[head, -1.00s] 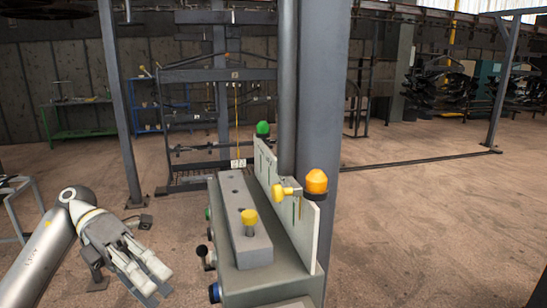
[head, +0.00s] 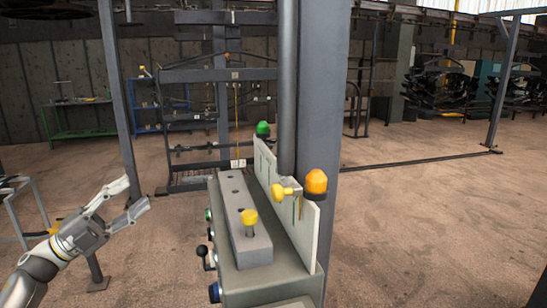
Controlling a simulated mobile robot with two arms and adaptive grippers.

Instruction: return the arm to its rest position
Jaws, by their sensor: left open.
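My left arm comes in from the lower left. Its gripper (head: 128,205) is open and empty, with its two fingers spread apart and pointing up and to the right. It appears left of the grey machine console (head: 262,285), with a gap of floor between them in the picture. My right gripper is not in view.
The console carries a yellow knob (head: 250,217), an orange lamp (head: 316,181) and a green button (head: 263,128). A grey column (head: 325,100) rises behind it. A thin post (head: 118,100) stands behind my gripper. Open floor (head: 430,230) lies at the right.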

